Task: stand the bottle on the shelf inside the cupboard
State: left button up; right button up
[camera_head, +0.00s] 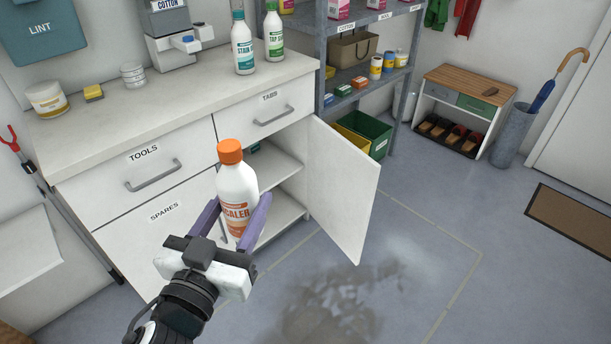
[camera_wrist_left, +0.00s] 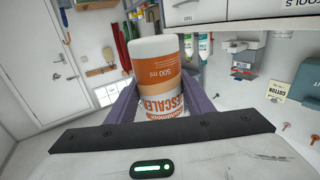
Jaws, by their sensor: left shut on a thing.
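The bottle (camera_head: 238,190) is white with an orange cap and an orange label reading "SCALER" in part. It is upright in the head view, and it also fills the middle of the left wrist view (camera_wrist_left: 157,62). My left gripper (camera_head: 238,218) is shut on its lower body, with a purple finger on each side. It holds the bottle in front of the open cupboard (camera_head: 308,165). The shelf (camera_head: 278,168) shows inside, behind and right of the bottle; its left part is hidden by the bottle. My right gripper is not in view.
The cupboard door (camera_head: 345,195) stands wide open to the right of the opening. Above are the TABS drawer (camera_head: 265,115) and the worktop (camera_head: 170,115). A small green thing (camera_head: 256,147) lies deep on the shelf. The shelf's right front looks bare.

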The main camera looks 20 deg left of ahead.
aim_at(262, 178)
jog(key=z, duration=0.65)
jog(key=i, duration=2.05)
jog(key=u, duration=1.2)
jog(key=i, duration=0.25)
jog(key=u, duration=0.1)
